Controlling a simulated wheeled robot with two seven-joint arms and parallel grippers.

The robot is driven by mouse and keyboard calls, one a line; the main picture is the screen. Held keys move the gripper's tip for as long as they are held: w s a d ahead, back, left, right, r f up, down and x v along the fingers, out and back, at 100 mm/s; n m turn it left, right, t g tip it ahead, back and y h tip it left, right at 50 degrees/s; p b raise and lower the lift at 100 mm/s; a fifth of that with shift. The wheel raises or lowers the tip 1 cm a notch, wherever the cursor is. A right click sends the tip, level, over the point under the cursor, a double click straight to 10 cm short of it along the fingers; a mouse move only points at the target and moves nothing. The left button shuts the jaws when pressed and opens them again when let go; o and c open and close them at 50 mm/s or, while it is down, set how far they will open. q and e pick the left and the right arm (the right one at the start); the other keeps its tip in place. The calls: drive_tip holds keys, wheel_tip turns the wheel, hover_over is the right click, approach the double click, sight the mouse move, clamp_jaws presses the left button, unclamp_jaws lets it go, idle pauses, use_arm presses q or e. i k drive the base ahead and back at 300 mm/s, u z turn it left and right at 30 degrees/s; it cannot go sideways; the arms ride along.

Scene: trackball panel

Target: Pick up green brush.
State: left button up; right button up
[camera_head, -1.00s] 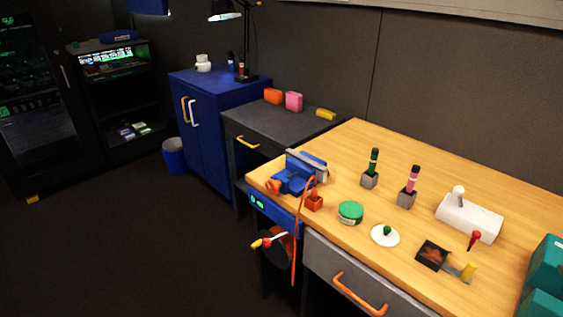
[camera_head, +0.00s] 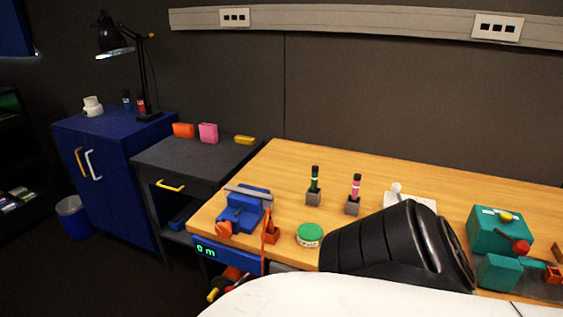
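The green brush (camera_head: 315,178) has a dark green handle with a lighter band. It stands upright in a small grey holder block (camera_head: 314,199) on the wooden table (camera_head: 262,172). A similar pink brush (camera_head: 355,186) stands upright in its own grey block just to the right. A white and black part of my arm crosses the lower right and hides part of the table's front. Neither gripper's fingers show, and nothing touches the green brush.
A blue vise (camera_head: 241,210) and a green-lidded round tin (camera_head: 309,235) sit near the table's front left. A white box with a lever (camera_head: 422,202) is partly hidden by my arm. Teal boxes (camera_head: 488,232) stand at the right. The table behind the brushes is clear.

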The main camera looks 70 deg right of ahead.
sight(315, 169)
drive_tip(key=i, duration=1.3)
drive_tip(key=z, duration=2.25)
